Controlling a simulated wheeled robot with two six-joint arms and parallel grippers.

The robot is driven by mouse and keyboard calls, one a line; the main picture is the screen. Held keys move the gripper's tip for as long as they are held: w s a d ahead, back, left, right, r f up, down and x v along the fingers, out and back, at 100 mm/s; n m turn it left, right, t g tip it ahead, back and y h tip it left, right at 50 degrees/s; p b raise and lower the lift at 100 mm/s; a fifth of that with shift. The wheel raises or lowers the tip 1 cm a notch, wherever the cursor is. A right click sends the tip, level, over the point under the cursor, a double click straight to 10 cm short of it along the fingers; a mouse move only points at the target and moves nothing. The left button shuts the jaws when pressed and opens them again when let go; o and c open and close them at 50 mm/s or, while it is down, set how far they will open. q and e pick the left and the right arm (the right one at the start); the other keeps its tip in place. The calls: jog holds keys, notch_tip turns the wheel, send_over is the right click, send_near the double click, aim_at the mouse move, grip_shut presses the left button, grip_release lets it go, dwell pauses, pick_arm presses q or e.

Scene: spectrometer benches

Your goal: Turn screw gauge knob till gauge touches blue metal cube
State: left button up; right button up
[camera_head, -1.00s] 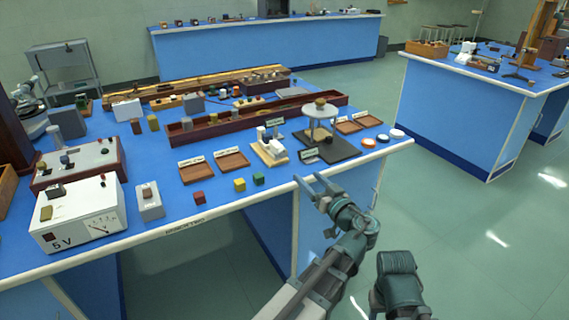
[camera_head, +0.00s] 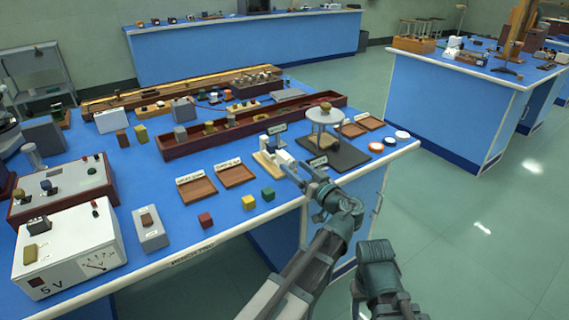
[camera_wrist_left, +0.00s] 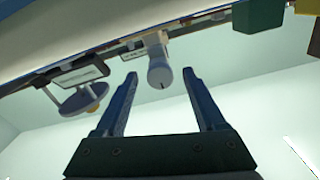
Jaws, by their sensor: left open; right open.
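The screw gauge (camera_head: 264,160), with pale parts on a light wooden base, sits near the front edge of the blue bench in the head view. My left gripper (camera_head: 294,170) is open just in front of it. In the left wrist view, the gauge's grey-white cylindrical knob (camera_wrist_left: 160,76) shows in the gap between the open fingertips of my left gripper (camera_wrist_left: 160,84), with space on both sides. I cannot make out the blue metal cube or the gauge's gap. Part of my right arm shows at lower right in the head view, but its fingers do not.
A round-topped stand (camera_head: 323,116) on a dark base is right of the gauge. Red (camera_head: 205,220), yellow (camera_head: 249,202) and green (camera_head: 268,194) cubes lie along the front edge. Brown trays (camera_head: 236,176) lie left of the gauge. Open floor lies right of the bench.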

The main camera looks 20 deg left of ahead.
pick_arm(q)
jog(key=shift+w+a, duration=0.1)
grip_shut()
dwell(0.3)
